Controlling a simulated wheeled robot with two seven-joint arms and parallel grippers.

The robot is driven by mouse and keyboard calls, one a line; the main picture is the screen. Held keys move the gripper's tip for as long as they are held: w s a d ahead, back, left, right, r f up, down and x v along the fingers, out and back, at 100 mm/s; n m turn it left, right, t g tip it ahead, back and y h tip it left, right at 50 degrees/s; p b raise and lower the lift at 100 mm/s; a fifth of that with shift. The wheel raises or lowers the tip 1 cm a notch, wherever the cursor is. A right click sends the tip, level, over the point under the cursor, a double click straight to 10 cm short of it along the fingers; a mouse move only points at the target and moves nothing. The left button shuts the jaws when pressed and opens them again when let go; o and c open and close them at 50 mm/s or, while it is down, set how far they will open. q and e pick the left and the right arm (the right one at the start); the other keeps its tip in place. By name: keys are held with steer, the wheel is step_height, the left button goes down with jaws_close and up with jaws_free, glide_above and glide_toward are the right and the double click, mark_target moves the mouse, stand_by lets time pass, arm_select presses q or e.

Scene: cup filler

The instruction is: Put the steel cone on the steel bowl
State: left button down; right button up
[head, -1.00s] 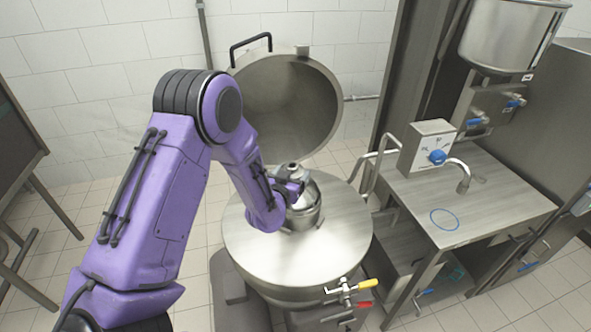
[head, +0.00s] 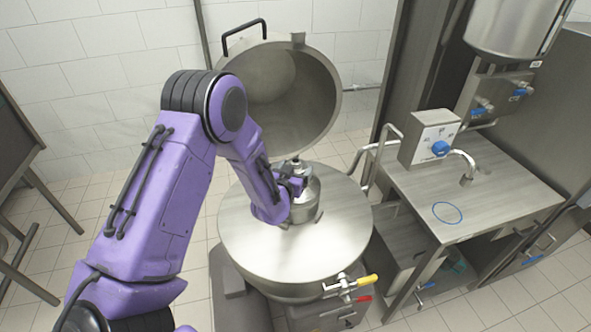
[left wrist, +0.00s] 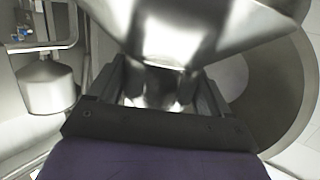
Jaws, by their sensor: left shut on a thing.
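My left gripper (head: 291,187) is at the side of steel ware over the round steel vessel top and is shut on the steel cone (head: 297,168). In the left wrist view the cone (left wrist: 180,32) is a shiny flared shape, its narrow part between the fingers (left wrist: 165,85). The steel bowl (head: 307,205) shows in the head view as a rounded steel body just below the cone, on the vessel top. The arm hides their left sides. I cannot tell whether cone and bowl touch.
The large round vessel (head: 340,235) has its lid (head: 290,95) raised behind. Valve handles (head: 350,288) stick out at its front. A steel table (head: 490,195) with a tap and a blue ring mark stands at the right. The vessel top around the bowl is clear.

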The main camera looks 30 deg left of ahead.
arm_select(q)
steer(key=shift+s, duration=0.1)
steer(key=shift+f, duration=0.15)
steer(key=shift+s+d+f+b, duration=0.1)
steer(key=shift+s+f+b, duration=0.15)
steer(key=shift+f+b, duration=0.15)
steer(key=shift+c, duration=1.3)
jaws_free()
steer(key=shift+o, duration=1.3)
steer(key=shift+w, duration=0.1)
steer(key=shift+w+f, duration=0.15)
steer(key=b+v, duration=0.3)
steer(key=v, duration=0.7)
steer(key=shift+s, duration=0.25)
